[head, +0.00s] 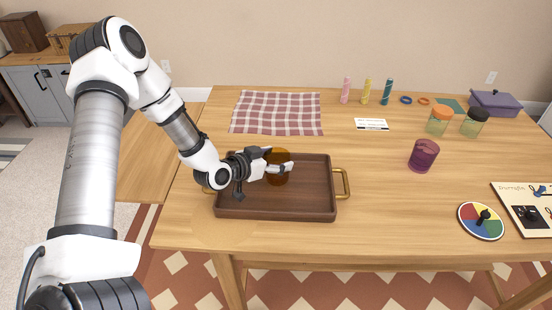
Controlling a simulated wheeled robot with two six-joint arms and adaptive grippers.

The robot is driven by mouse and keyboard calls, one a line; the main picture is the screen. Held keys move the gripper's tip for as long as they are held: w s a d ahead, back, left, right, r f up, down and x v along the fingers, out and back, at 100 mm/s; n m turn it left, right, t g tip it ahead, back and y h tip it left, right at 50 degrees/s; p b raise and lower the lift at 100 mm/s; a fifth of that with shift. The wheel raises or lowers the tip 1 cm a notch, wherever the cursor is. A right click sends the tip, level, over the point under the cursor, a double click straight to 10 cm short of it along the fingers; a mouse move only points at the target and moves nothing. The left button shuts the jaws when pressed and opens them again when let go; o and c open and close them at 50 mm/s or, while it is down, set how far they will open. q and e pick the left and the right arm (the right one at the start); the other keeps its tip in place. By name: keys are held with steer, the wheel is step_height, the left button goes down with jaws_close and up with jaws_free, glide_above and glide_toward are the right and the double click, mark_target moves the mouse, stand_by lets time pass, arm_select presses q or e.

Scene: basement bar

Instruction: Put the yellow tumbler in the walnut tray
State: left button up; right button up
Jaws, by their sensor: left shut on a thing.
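The walnut tray (310,200) with brass handles sits on the wooden table, left of its middle. The yellow tumbler (278,179), amber in colour, is inside the tray's outline, towards its back. My left gripper (280,166) is over the tray and shut on the tumbler, with its fingers around the upper part. The tumbler looks upright. I cannot tell whether its base touches the tray floor. My right gripper is not in view.
A purple tumbler (423,155) stands right of the tray. A checked cloth (277,112) and a white card (371,124) lie behind it. Two jars (438,121), a purple box (495,103) and a colour wheel (481,221) are further right. The table between tray and purple tumbler is clear.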

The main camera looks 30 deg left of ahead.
arm_select(q)
steer(key=o, duration=1.8)
steer(key=shift+f, duration=0.2)
steer(key=shift+c, duration=0.2)
steer(key=shift+r, duration=0.15)
steer(key=shift+r+p, duration=0.25)
steer(key=shift+p, duration=0.05)
steer(key=p+v, duration=0.7)
steer(key=v, duration=0.5)
steer(key=shift+f, duration=0.2)
